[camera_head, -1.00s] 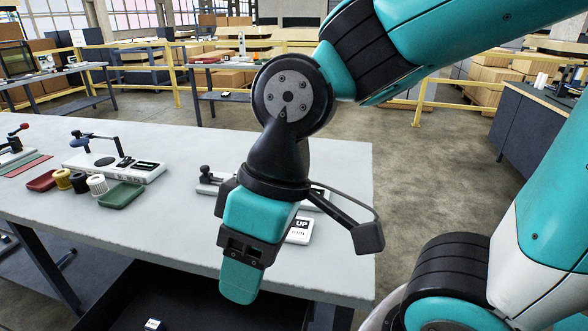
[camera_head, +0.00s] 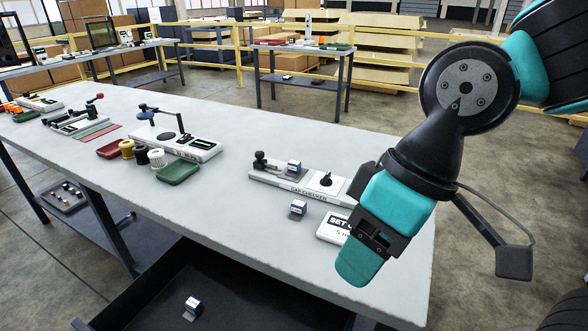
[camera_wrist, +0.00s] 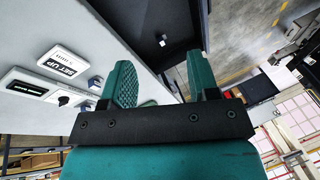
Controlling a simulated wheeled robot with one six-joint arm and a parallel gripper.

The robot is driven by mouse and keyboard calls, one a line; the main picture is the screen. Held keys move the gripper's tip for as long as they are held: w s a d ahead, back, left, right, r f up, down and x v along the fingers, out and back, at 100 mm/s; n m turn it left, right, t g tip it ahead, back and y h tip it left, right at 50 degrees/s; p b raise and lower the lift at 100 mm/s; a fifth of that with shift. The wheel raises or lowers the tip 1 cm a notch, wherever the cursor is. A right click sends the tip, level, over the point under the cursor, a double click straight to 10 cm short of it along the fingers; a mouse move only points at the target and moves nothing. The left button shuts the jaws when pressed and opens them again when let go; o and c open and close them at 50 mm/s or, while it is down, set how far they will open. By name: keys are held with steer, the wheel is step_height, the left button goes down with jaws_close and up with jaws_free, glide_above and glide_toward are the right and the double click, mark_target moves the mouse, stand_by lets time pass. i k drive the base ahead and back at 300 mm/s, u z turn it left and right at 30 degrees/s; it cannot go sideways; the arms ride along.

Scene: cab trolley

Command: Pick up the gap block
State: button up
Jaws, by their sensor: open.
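Several small blue-and-white blocks are in view, and I cannot tell which is the gap block. One block (camera_head: 294,167) sits on the gap checker (camera_head: 270,180), a white base with a dark lever and knob. Another block (camera_head: 298,208) lies on the bench in front of the checker; it also shows in the wrist view (camera_wrist: 95,82). A third block (camera_head: 193,306) lies in the dark tray (camera_head: 150,297) below the bench edge, also in the wrist view (camera_wrist: 163,42). My gripper (camera_head: 360,265) is open and empty, to the right of the blocks; its fingers (camera_wrist: 160,65) stand apart in the wrist view.
A white set-up card (camera_head: 334,229) lies beside my gripper, partly hidden by it. A second fixture (camera_head: 178,140), several small pots, a green tray (camera_head: 178,172) and a red tray (camera_head: 112,149) stand farther left. Bare bench (camera_head: 230,220) lies between.

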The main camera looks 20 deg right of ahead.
mark_target(294, 167)
steer(key=z, duration=0.5)
steer(key=k, duration=1.25)
steer(key=z, duration=0.05)
steer(key=i, duration=0.4)
steer(key=u, duration=0.8)
steer(key=i, duration=1.1)
steer(key=z, duration=0.15)
